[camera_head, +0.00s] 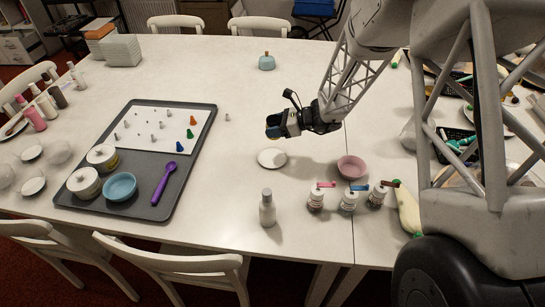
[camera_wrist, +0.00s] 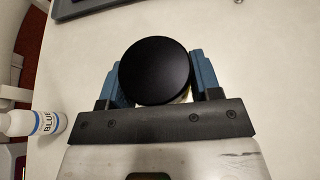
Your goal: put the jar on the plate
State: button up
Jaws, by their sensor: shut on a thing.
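The jar has a round black lid (camera_wrist: 155,70) and sits between the two blue fingers of my gripper (camera_wrist: 158,80) in the wrist view. In the head view my gripper (camera_head: 275,126) is shut on the jar above the table, and the jar is mostly hidden by the fingers. The plate (camera_head: 271,158) is a small white disc on the table, just below my gripper in the head view. It looks empty. The plate does not show in the wrist view.
A pink bowl (camera_head: 352,168) stands right of the plate. A white bottle (camera_head: 267,210) and several labelled bottles (camera_head: 348,201) stand near the front edge. A grey tray (camera_head: 150,205) with bowls, jars and a purple spoon (camera_head: 163,184) lies left. The table behind the plate is mostly clear.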

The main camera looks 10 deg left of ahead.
jog(key=shift+s+a+r, duration=0.2)
jog(key=shift+s, duration=0.4)
send_over(272, 157)
jog(key=shift+d+f, duration=0.1)
jog(key=shift+f, duration=3.05)
jog(key=shift+f, duration=1.85)
jog(key=shift+f, duration=0.1)
jog(key=o, duration=1)
